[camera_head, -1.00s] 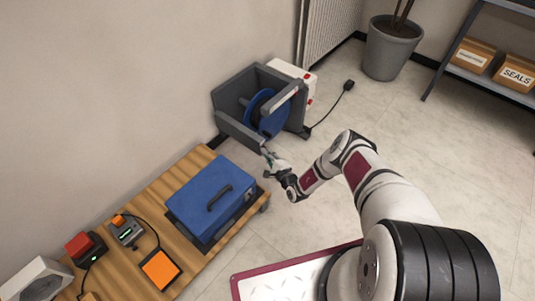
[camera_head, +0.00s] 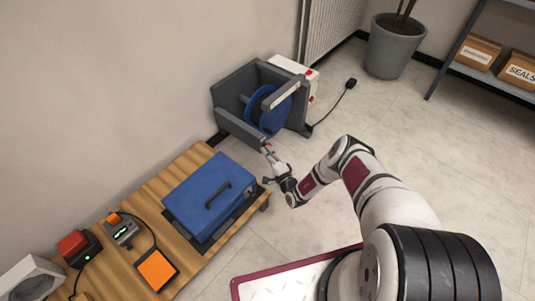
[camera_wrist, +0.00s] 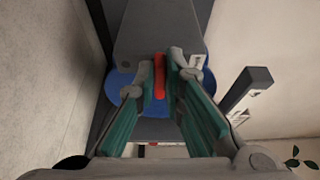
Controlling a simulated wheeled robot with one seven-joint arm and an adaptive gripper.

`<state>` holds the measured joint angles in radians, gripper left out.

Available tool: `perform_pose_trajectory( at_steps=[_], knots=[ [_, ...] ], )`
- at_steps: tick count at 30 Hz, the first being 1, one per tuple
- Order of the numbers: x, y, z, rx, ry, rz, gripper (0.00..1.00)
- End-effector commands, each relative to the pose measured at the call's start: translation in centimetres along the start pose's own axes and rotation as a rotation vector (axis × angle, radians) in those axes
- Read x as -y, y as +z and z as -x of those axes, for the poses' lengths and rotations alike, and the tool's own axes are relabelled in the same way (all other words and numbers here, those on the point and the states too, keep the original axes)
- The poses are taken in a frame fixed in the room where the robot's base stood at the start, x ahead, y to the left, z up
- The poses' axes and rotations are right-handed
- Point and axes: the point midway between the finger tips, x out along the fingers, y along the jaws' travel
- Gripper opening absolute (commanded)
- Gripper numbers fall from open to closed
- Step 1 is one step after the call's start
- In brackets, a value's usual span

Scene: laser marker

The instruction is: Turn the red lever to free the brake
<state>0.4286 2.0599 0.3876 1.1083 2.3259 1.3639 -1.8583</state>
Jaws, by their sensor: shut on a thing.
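The red lever (camera_wrist: 159,72) stands upright between my fingertips in the wrist view, in front of a grey panel. My gripper (camera_wrist: 160,80) is shut on it, with one finger at each side. In the head view my gripper (camera_head: 268,152) is at the near side of the grey reel housing (camera_head: 236,129), where the lever is too small to make out well. The blue reel (camera_head: 275,109) sits inside the housing. Its blue rim (camera_wrist: 117,84) shows behind the panel in the wrist view.
A wooden bench (camera_head: 185,165) with a blue case (camera_head: 205,190) stands left of my gripper. A white box (camera_head: 309,76) with red parts is behind the housing, with a cable on the floor. A plant pot (camera_head: 392,48) and a shelf (camera_head: 455,70) are farther back. The floor at right is mostly clear.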

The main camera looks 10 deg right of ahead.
Motion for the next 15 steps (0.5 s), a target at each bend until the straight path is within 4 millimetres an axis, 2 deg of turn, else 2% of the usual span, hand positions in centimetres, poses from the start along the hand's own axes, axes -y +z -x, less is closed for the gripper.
perform_pose_trajectory(
  at_steps=[6, 7, 9, 15],
  knots=[
    [-0.13, 0.1, 0.09, 0.002, 0.004, 0.001, 0.0],
    [-0.13, 0.1, 0.08, 0.002, 0.004, 0.001, 0.12],
    [-0.13, 0.1, 0.08, 0.002, 0.004, 0.0, 0.28],
    [-0.07, 0.05, 0.04, 0.001, 0.002, 0.0, 0.3]
  ],
)
